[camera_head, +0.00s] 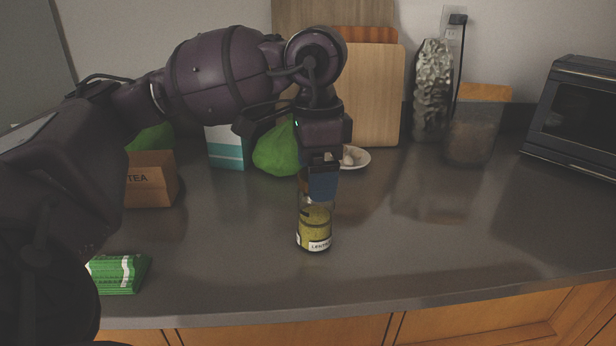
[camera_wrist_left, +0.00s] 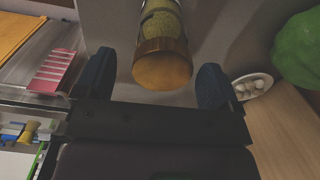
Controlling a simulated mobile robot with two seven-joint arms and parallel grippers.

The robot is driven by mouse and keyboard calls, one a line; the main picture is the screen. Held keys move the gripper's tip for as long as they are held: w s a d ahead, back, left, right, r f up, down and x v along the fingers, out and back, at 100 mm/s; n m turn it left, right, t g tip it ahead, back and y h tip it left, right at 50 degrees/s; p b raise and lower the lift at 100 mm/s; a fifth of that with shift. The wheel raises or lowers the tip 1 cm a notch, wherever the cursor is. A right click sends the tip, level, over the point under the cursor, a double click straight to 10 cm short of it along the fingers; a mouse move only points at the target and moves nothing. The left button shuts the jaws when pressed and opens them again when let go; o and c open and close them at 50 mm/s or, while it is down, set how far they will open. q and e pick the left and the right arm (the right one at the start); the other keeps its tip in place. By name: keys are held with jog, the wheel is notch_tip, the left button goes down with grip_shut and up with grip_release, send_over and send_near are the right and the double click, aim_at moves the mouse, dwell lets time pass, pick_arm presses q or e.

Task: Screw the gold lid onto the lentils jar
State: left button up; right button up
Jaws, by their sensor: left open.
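The lentils jar (camera_head: 315,230) stands upright on the grey counter, a clear jar with yellow-green contents and a white label. The gold lid (camera_wrist_left: 163,68) sits at the jar's mouth in the left wrist view, and the jar (camera_wrist_left: 160,20) shows behind it. I cannot tell how tightly it is seated. My left gripper (camera_head: 320,182) points down over the jar top and hides the lid in the head view. Its two blue fingers are open, one on each side of the lid, with visible gaps. My right gripper is not in view.
A white dish (camera_head: 358,164) with small pale items and a green object (camera_head: 275,152) lie behind the jar. A TEA box (camera_head: 150,180) and a green packet (camera_head: 118,273) are at left. A clear container (camera_head: 470,138) and toaster oven (camera_head: 575,118) stand right. Counter right of the jar is clear.

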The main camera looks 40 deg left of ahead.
pick_arm(q)
jog(key=shift+w+d+f, duration=0.2)
jog(key=shift+w+f, duration=0.35)
jog(key=shift+f, duration=0.2)
notch_tip(320, 180, up, 12)
jog(key=p, duration=0.2)
jog(key=shift+s+a, duration=0.15)
jog(key=shift+s, duration=0.1)
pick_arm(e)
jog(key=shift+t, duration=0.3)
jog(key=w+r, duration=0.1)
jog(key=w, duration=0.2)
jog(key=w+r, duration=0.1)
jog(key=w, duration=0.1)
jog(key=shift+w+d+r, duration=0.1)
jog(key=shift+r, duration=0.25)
